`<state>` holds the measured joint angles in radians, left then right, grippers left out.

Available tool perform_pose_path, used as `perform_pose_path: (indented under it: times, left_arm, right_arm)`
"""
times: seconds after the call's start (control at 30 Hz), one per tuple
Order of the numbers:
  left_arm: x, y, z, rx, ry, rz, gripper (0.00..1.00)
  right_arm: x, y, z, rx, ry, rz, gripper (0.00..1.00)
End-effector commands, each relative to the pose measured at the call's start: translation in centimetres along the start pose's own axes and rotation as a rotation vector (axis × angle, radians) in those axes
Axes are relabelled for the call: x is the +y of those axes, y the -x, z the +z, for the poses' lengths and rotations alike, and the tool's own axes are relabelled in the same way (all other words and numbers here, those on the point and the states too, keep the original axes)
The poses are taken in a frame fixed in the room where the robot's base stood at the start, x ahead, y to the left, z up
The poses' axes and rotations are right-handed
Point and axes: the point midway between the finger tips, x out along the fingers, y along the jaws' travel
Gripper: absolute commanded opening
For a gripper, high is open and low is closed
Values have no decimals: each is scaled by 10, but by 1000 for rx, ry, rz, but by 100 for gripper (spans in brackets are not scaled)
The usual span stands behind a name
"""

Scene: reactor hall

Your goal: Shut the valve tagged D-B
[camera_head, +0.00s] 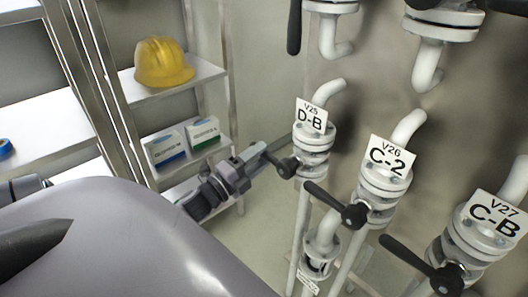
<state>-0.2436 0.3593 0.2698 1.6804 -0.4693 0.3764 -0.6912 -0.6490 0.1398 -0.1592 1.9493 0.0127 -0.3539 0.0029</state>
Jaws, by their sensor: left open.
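The valve tagged D-B (313,142) is a white flanged valve on a white pipe, with its V25 D-B tag (311,116) on top. Its black lever (284,165) sticks out to the left from the dark hub at the valve's side. My left gripper (256,156) is open, with its fingertips at the free end of this lever. I cannot tell whether the lever lies between the fingers or whether they touch it. My right gripper is not in view.
Valve C-2 (382,187) stands close on the right, its black lever (325,198) reaching toward D-B. Valve C-B (475,240) is further right. More pipes and valves hang above. Shelves with a yellow helmet (164,63) and boxes (167,149) stand at the left.

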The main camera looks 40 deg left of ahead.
Motion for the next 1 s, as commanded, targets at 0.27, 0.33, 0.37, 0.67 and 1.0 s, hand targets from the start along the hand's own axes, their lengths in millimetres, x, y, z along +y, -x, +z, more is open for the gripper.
perform_pose_path:
  times: [0.27,0.33,0.37,0.67,1.0]
  left_arm:
    - [0,37,0,0,1,-2,48]
    - [0,42,0,-1,0,-3,48]
    - [-1,44,1,-1,0,-3,48]
    - [-2,47,1,0,-1,-4,48]
    - [-1,47,0,0,-1,-4,48]
  right_arm:
    - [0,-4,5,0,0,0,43]
    - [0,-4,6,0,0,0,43]
    - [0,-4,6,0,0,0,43]
    - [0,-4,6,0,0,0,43]
    - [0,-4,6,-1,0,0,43]
